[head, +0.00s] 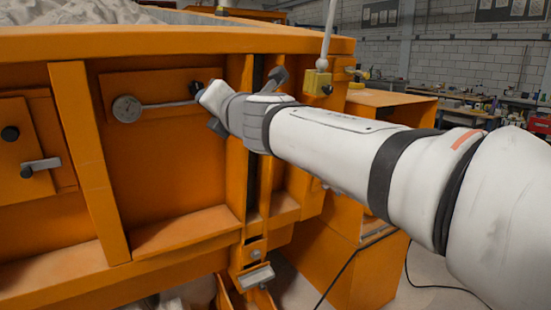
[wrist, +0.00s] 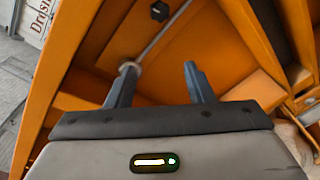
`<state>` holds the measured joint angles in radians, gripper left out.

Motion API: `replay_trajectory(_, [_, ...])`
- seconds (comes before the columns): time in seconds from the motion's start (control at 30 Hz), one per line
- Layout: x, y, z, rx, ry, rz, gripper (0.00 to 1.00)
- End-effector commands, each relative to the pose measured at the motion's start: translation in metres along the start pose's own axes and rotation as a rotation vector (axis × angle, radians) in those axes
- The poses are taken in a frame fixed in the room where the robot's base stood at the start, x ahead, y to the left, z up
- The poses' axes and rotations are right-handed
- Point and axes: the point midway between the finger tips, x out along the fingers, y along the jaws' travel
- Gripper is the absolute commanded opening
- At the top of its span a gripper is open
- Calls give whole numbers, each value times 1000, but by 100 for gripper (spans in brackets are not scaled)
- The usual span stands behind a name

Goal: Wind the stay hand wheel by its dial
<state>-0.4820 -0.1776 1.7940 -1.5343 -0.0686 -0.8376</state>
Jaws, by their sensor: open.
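A round dial (head: 127,108) sits on an orange panel of the sandbed in the head view, with a thin metal rod (head: 165,104) running right from it. A black knob (head: 197,88) is near the rod's right end, beside my arm. In the wrist view, my gripper (wrist: 160,68) is open, with nothing between its two fingers. A metal rod (wrist: 160,38) slants beyond them, and its pale round end (wrist: 130,66) shows at the left fingertip; contact is unclear. A black knob (wrist: 160,11) is above. I cannot identify the hand wheel for certain.
The orange sandbed side (head: 165,190) has ribs and a ledge. A metal handle (head: 42,164) is at the left. A bench (head: 480,105) is behind. Cables lie on the floor.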

Motion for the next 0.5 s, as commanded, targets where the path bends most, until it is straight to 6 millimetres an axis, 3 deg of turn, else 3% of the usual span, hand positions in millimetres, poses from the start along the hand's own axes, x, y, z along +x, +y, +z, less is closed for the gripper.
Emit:
replay_trajectory(0.27, [-28,-70,27,373,-136,-203,48])
replay_trajectory(0.37, [-46,-106,33,558,-210,-305,48])
replay_trajectory(0.5, [-93,-173,31,911,-373,-507,48])
